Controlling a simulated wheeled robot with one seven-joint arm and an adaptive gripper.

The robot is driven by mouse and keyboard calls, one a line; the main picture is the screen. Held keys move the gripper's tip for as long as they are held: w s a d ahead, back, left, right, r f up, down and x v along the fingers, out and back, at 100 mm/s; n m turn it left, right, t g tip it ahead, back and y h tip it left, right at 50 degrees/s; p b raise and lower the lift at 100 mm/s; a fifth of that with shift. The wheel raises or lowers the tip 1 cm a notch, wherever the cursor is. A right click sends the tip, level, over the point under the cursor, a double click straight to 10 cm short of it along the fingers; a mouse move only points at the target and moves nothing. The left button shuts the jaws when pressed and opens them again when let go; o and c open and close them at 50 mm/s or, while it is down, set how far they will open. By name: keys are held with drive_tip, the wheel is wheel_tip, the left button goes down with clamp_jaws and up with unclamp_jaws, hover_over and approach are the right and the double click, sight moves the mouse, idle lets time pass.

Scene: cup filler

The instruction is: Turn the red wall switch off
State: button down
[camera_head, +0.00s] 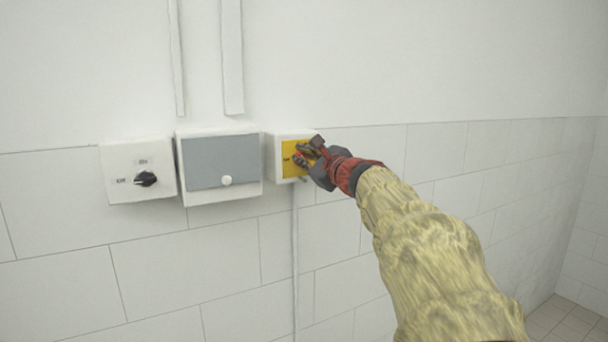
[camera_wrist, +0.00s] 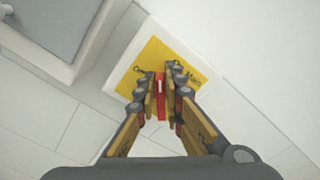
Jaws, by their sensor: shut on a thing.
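The red wall switch (camera_wrist: 161,96) is a red handle on a yellow plate (camera_head: 289,160) on a white box (camera_head: 278,142) fixed to the wall. In the wrist view the handle stands between my two fingers, in front of the yellow plate (camera_wrist: 192,72). My gripper (camera_head: 306,155) is at the switch and shut on the red handle; it also shows in the wrist view (camera_wrist: 161,88). The fingers and gripper body hide much of the handle and the right part of the plate in the head view. The plate's lettering is only partly readable.
Left of the switch are a box with a grey cover (camera_head: 220,160) and a white box with a black knob (camera_head: 146,179). Vertical conduits (camera_head: 231,58) run above, and a thin pipe (camera_head: 295,250) runs below the switch. The tiled wall to the right is clear.

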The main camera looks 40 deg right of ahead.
drive_tip(key=n+b, duration=0.3)
drive_tip(key=b, duration=0.1)
drive_tip(key=f+n+b, duration=0.1)
drive_tip(key=n+b, duration=0.2)
drive_tip(key=b, duration=0.1)
drive_tip(key=n+b, duration=0.3)
drive_tip(key=b, duration=0.1)
drive_tip(key=shift+w+a+f+n, duration=0.1)
drive_tip(key=shift+a+f+n, duration=0.25)
drive_tip(key=shift+f+n, duration=0.05)
drive_tip(key=c, duration=2)
unclamp_jaws()
drive_tip(key=shift+o, duration=0.5)
drive_tip(key=shift+r, duration=0.1)
drive_tip(key=v, duration=1.2)
drive_tip(key=shift+n, duration=0.3)
